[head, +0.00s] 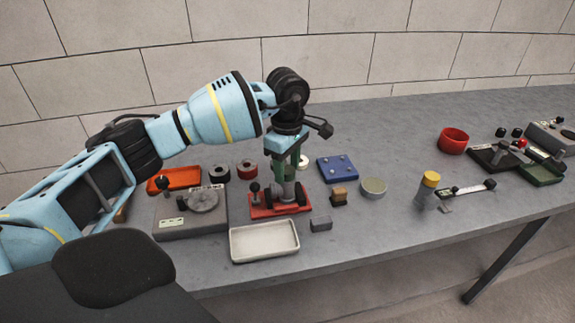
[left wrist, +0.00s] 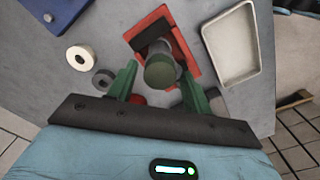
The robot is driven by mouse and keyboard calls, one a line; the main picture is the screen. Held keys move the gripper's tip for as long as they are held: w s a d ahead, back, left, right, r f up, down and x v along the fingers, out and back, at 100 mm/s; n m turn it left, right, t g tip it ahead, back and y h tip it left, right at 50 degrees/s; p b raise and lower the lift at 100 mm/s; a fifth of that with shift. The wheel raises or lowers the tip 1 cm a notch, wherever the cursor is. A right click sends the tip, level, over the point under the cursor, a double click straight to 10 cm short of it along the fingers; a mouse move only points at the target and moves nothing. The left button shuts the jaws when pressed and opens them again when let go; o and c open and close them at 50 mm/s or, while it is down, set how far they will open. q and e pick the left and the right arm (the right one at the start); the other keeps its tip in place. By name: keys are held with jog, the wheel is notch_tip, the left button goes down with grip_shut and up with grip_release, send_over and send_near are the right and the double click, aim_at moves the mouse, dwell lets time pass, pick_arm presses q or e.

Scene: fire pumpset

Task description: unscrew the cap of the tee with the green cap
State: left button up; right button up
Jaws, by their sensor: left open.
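The tee (head: 288,188) stands upright in a red fixture (head: 268,211) on the table. In the left wrist view its dark green cap (left wrist: 160,73) faces the camera, above the grey tee body (left wrist: 181,50) and inside the red fixture (left wrist: 139,32). My left gripper (head: 291,160) points straight down over the tee. In the left wrist view the left gripper (left wrist: 161,72) is open, with one green finger on each side of the cap and a gap showing on both sides. In the head view the fingers hide most of the cap. My right gripper is not in view.
A white tray (head: 265,257) lies in front of the fixture and a grey block (head: 321,224) to its right. A grey plate with a disc (head: 190,225) is to its left. A blue plate (head: 337,168) is behind right. A yellow-capped fitting (head: 428,187) stands farther right.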

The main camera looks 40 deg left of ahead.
pick_arm(q)
jog(key=m, duration=0.4)
jog(key=shift+m, duration=0.3)
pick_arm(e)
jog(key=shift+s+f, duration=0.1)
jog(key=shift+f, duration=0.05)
pick_arm(q)
jog(key=shift+m+b, duration=0.3)
jog(key=shift+m, duration=2)
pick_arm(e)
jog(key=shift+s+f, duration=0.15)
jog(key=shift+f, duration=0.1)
pick_arm(q)
jog(key=m, duration=0.4)
jog(key=shift+b, duration=0.4)
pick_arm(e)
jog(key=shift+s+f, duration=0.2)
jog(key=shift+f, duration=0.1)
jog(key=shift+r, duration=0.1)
